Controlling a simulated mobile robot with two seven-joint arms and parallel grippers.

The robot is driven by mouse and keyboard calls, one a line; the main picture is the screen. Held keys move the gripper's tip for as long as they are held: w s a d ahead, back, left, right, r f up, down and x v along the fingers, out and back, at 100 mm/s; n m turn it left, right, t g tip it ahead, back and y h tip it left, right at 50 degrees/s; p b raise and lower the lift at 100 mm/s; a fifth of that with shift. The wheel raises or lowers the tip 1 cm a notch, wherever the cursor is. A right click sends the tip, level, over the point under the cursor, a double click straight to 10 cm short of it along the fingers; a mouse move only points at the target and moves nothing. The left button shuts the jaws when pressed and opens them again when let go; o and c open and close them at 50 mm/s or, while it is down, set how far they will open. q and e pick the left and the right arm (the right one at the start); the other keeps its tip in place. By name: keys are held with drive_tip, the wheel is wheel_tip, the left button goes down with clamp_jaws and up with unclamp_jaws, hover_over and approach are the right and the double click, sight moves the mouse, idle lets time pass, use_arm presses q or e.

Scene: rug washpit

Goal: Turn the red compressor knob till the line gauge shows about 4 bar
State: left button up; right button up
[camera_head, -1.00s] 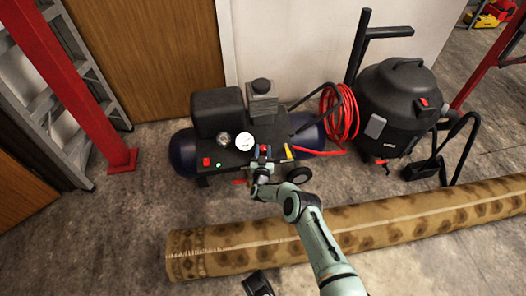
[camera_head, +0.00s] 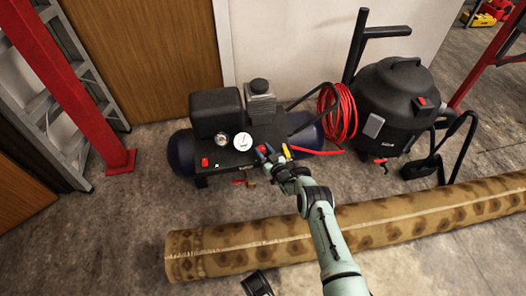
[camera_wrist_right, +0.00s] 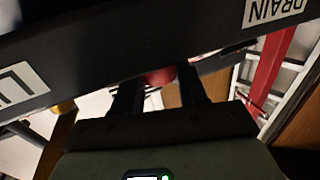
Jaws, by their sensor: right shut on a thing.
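The compressor (camera_head: 245,122) stands against the back wall, with a dark blue tank and a black panel. The red knob (camera_wrist_right: 160,76) shows between the fingers in the right wrist view, partly hidden by the panel edge. My right gripper (camera_wrist_right: 158,88) is shut on it; in the head view the hand (camera_head: 267,154) reaches the panel's front right and mostly covers the knob. A large white gauge (camera_head: 243,142) and a smaller gauge (camera_head: 221,139) face up on the panel. Their needles are too small to read.
A rolled patterned rug (camera_head: 340,229) lies across the floor under my right arm. A black vacuum (camera_head: 396,105) and a coiled red hose (camera_head: 338,112) are at the right. A red post (camera_head: 100,120) and ladder stand at the left.

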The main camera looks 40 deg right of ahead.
drive_tip(key=shift+y, duration=0.3)
drive_tip(key=o, duration=0.8)
use_arm(q)
drive_tip(key=w+d+r+t+p, duration=0.1)
drive_tip(key=w+r+t+p, duration=0.3)
drive_tip(key=w, duration=0.7)
drive_tip(key=shift+w+d+r+m+p, duration=0.35)
drive_tip(key=shift+r+p, duration=0.6)
drive_tip(key=shift+r, duration=1.1)
use_arm(e)
drive_tip(key=shift+s+a, duration=0.3)
drive_tip(key=shift+s, duration=1.95)
drive_tip(key=shift+s+a, duration=0.35)
drive_tip(key=shift+s, duration=1.85)
drive_tip(key=shift+s+a, duration=0.3)
drive_tip(key=shift+s, duration=1.95)
use_arm(q)
drive_tip(key=shift+s+a, duration=0.1)
